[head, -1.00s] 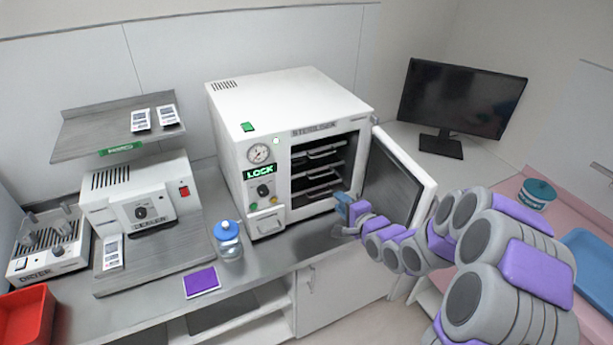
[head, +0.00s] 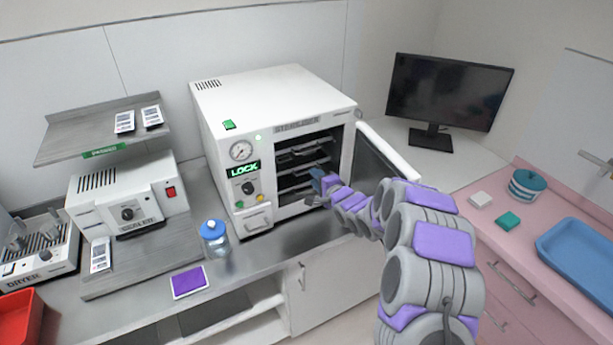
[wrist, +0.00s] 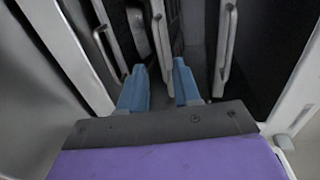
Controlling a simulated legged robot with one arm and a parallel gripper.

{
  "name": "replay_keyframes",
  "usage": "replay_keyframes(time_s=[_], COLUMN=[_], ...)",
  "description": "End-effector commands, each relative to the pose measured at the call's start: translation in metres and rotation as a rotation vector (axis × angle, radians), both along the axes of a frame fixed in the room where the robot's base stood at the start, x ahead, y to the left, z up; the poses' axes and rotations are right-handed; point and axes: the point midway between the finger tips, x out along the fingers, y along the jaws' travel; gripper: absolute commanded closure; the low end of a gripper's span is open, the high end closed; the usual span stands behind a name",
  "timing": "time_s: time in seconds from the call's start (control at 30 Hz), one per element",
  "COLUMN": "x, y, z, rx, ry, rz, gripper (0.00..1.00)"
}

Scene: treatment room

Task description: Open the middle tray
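The white sterilizer (head: 270,90) stands on the counter with its door (head: 385,152) swung open to the right. Inside are several dark trays with metal handles, stacked one above another; the middle tray (head: 300,163) lies between an upper and a lower one. The wrist view shows the trays turned sideways, with a handle (wrist: 137,35) ahead between the fingers and others at the left and right. My gripper (wrist: 160,85) is open at the chamber front, its two blue fingers apart. It also shows in the head view (head: 322,182). I cannot tell whether the fingers touch the handle.
A blue-capped jar (head: 214,240) and a purple pad (head: 189,281) are on the counter to the left. A monitor (head: 447,95) and a pink counter with a blue tray (head: 585,255) are at the right.

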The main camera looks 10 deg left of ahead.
Motion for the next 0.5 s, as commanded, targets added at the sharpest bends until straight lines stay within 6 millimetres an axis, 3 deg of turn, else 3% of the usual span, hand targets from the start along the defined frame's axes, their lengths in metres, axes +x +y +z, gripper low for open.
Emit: replay_keyframes(time_s=[0.3,0.5], x=[0.028,0.033], y=[0.041,0.04], z=[-0.012,-0.012], rx=[-0.019,-0.014], ry=[-0.001,0.001], rz=[0.002,0.001], gripper=[0.68,0.68])
